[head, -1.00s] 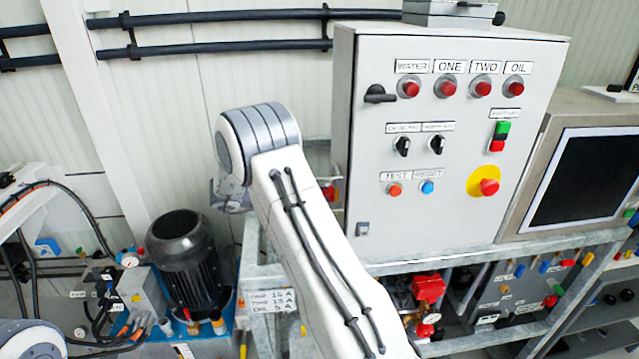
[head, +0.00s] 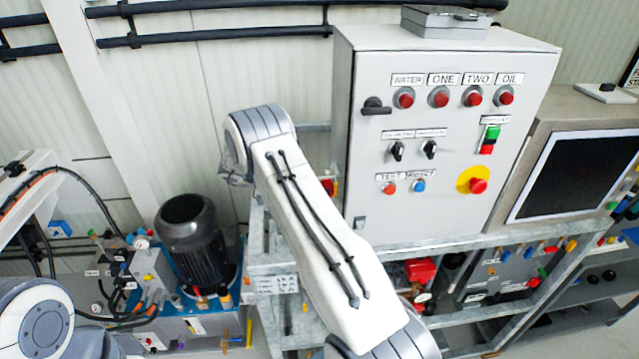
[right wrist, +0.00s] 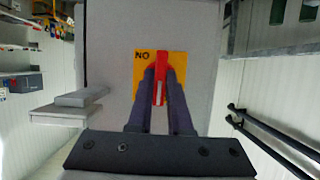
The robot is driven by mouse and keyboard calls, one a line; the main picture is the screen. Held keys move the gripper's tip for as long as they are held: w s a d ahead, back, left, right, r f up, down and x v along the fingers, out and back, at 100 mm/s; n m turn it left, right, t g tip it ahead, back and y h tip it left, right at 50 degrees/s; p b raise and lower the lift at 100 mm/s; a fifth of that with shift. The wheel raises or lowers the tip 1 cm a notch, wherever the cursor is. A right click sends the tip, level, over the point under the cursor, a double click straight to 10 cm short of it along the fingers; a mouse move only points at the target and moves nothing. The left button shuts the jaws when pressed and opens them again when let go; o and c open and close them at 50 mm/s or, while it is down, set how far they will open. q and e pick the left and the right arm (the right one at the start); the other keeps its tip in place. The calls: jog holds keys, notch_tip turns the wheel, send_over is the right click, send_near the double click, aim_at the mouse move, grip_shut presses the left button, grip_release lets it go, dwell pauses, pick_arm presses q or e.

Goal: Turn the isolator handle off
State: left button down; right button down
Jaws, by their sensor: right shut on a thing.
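The isolator handle (right wrist: 162,62) is red and sits on a yellow plate (right wrist: 142,66) with the letters NO visible. In the right wrist view it points along the picture's vertical. My right gripper (right wrist: 161,75) is shut on the handle, with a dark finger on each side of it. In the head view my right arm hides the gripper. A small red part (head: 328,187) shows there beside the arm, at the left side of the grey control cabinet (head: 440,220). My left gripper is not in view.
The cabinet front carries red lamps, black switches and a red emergency button (head: 478,185). A screen (head: 575,175) stands to its right. A black motor (head: 190,240) and hoses lie left of my right arm. Dark pipes (right wrist: 275,135) run along the wall.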

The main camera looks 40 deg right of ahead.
dwell(0.3)
jog(key=c, duration=0.8)
grip_release()
jog(key=shift+c, duration=0.2)
jog(key=b+v, duration=0.4)
jog(key=v, duration=0.6)
jog(key=shift+a+b, duration=0.2)
jog(key=shift+b, duration=0.1)
jog(key=shift+w, duration=0.15)
